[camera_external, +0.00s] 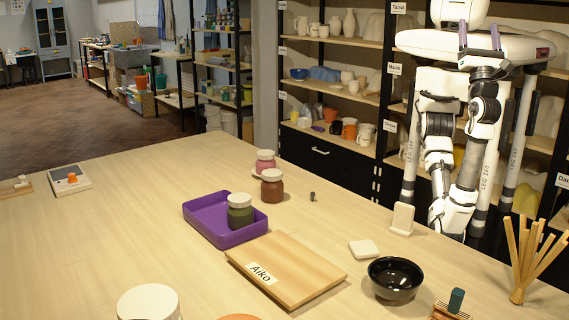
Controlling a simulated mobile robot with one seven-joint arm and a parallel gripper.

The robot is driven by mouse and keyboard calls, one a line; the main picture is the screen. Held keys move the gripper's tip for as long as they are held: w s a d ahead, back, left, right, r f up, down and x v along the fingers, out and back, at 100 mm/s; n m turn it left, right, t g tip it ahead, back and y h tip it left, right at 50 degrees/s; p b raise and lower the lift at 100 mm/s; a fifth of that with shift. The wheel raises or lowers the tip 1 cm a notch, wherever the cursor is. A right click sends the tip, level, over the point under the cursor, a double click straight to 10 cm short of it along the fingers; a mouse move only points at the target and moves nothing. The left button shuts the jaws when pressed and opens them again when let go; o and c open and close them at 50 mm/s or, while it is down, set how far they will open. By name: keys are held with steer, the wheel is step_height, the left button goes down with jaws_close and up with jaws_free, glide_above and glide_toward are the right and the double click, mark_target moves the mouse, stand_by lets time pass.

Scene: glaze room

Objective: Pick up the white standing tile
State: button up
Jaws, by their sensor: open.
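The white standing tile (403,218) is upright near the table's far right edge, with a wider foot at its bottom. My gripper (437,218) hangs low at the end of my folded white and grey arm, just right of the tile in the picture. They look apart, though the depth between them is hard to judge. My gripper holds nothing that I can see, and its fingertips are small and partly hidden at the table edge. A second white tile (364,249) lies flat on the table, nearer the camera.
A wooden board (310,276) labelled Aiko lies centrally. The left table is mostly clear.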

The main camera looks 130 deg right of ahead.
steer(key=w+d+n+t, duration=0.4)
steer(key=d+n+t, duration=0.3)
steer(key=d+t, duration=0.1)
steer(key=w+d+n+t, duration=0.4)
steer(key=d+n+t, duration=0.2)
steer(key=d+t, duration=0.25)
steer(key=w+d+f+n+t+y, duration=0.5)
steer(key=w+f+n+y, duration=0.2)
steer(key=w+f+y, duration=0.45)
steer(key=n+g+y+p, duration=0.1)
steer(key=n+g+y, duration=0.1)
steer(key=n+y, duration=0.9)
glide_above(402, 228)
steer(key=s+d, duration=0.1)
steer(key=shift+m+t+y, duration=0.25)
steer(key=shift+m, duration=0.25)
step_height(402, 228, down, 26)
steer(key=shift+w+a+f+p, duration=0.1)
steer(key=shift+f+p, duration=0.6)
steer(key=shift+f, duration=0.85)
steer(key=shift+w+a+f+p, duration=0.1)
steer(key=shift+f+p, duration=0.55)
steer(key=shift+f, duration=0.85)
steer(key=shift+c, duration=0.3)
